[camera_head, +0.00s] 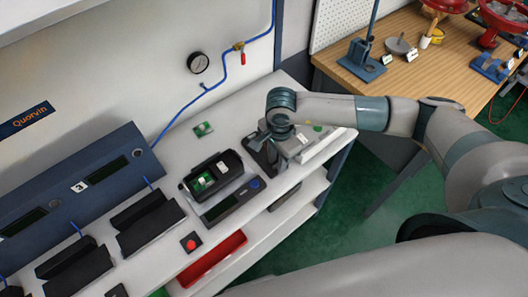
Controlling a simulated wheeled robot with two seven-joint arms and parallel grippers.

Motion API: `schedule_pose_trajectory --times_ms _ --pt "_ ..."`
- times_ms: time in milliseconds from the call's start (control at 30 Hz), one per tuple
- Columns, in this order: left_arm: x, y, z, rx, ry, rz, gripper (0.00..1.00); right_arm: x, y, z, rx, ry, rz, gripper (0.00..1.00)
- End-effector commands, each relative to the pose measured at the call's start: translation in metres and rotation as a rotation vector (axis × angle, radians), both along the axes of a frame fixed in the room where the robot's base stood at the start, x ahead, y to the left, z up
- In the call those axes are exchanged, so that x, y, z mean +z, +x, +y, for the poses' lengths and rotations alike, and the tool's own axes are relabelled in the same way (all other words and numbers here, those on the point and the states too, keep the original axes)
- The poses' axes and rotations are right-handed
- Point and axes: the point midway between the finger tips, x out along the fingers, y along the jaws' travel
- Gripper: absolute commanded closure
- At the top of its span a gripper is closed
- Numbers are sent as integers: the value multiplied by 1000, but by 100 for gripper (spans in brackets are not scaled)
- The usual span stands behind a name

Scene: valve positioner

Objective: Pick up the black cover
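My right gripper (272,140) reaches in from the right and points down over the right part of the white bench. A dark flat piece, which looks like the black cover (258,156), lies directly under it and is partly hidden by the gripper. The fingers are small and dark against it, so I cannot tell whether they are open or touching it. The open black positioner housing (186,186), with a green circuit board inside, sits just left of the gripper. My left gripper is not in view.
A grey device with a blue button (254,183) lies in front of the housing. A small green board (203,129) lies behind it. A white tray (322,146) is right of the gripper. Black stands (150,222), a red button (191,243) and a red bin (212,259) are to the left and front.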

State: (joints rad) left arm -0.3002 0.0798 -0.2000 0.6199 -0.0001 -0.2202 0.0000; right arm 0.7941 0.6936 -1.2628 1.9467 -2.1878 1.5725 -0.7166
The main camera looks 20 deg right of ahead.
Motion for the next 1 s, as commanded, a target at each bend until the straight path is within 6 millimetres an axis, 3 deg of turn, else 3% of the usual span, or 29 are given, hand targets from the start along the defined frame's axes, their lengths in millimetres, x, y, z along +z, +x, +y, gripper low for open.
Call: schedule_pose_trajectory --times_ms 200,333,767,1000 --pt "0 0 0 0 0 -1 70 0 0 0 0 0 0 73" --pt "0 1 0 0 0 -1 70 0 0 0 0 0 0 100" --pt "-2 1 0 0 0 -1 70 2 1 0 0 0 -1 100" --pt "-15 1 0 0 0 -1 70 17 1 0 2 1 -5 100"
